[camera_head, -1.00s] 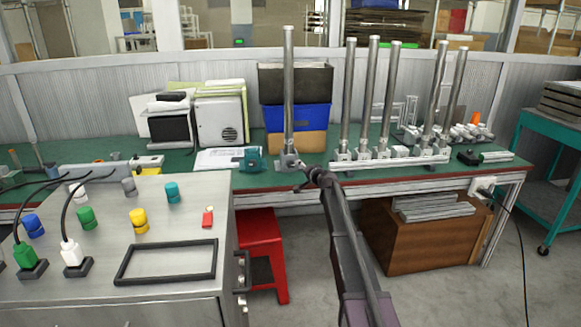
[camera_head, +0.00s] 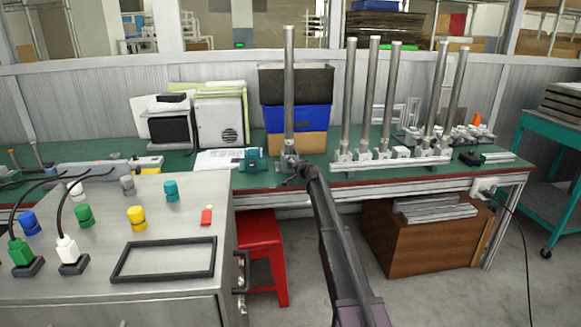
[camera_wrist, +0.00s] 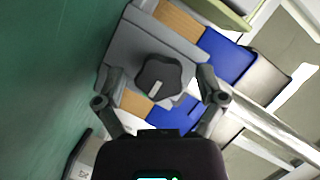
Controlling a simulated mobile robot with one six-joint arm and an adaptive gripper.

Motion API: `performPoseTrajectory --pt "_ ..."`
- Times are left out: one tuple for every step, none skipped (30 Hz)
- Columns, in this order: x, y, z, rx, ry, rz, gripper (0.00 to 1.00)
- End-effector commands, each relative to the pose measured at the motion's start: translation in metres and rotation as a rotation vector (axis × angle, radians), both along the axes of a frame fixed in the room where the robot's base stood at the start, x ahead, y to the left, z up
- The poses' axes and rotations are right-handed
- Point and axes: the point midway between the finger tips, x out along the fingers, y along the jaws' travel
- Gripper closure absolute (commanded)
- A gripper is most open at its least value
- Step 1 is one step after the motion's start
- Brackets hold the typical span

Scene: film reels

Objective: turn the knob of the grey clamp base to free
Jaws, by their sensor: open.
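The grey clamp base (camera_head: 283,165) stands near the front edge of the green bench, with a tall metal post (camera_head: 289,90) rising from it. In the wrist view the grey clamp base (camera_wrist: 128,45) fills the upper middle. Its dark lobed knob (camera_wrist: 163,76) faces the camera and carries a small light mark. My gripper (camera_wrist: 157,88) is open, with one finger on each side of the knob and a visible gap to it. In the head view my gripper (camera_head: 299,171) is at the front of the base and hides part of it; the knob cannot be made out there.
A teal device (camera_head: 252,160) stands just left of the base. A blue bin (camera_head: 297,118) stands behind the post. A rail with several upright posts (camera_head: 390,163) lies to the right. A red stool (camera_head: 259,240) and grey control desk (camera_head: 110,230) are at the front left.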

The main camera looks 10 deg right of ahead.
Motion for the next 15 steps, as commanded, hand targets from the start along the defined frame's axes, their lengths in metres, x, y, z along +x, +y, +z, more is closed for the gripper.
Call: performPoseTrajectory --pt "-0.0002 0.0 0.0001 0.0 0.0 0.0 0.11" --pt "-0.0001 -0.0001 0.0001 0.0 0.0 0.0 0.11" --pt "-0.0002 -0.0002 0.0001 0.0 0.0 0.0 0.11" --pt "-0.0002 -0.0002 0.0001 0.0 0.0 0.0 0.11" --pt "-0.0002 -0.0002 0.0001 0.0 0.0 0.0 0.14" --pt "-0.0002 -0.0003 0.0001 0.0 0.0 0.0 0.26" --pt "-0.0003 -0.0003 0.0001 0.0 0.0 0.0 0.35" --pt "-0.0003 -0.0004 0.0002 0.0 0.0 0.0 0.44" --pt "-0.0003 -0.0005 0.0001 0.0 0.0 0.0 0.55" --pt "-0.0003 -0.0005 0.0001 0.0 0.0 0.0 0.64" --pt "-0.0002 -0.0005 0.0001 0.0 0.0 0.0 0.73" --pt "-0.0002 -0.0005 0.0001 0.0 -0.001 -0.001 0.85" --pt "-0.0001 -0.0006 0.0002 0.0 -0.001 -0.001 0.94" --pt "-0.0001 -0.0006 0.0002 0.0 -0.001 -0.001 0.94" --pt "0.0 -0.0007 0.0001 0.0 -0.001 -0.001 0.94"
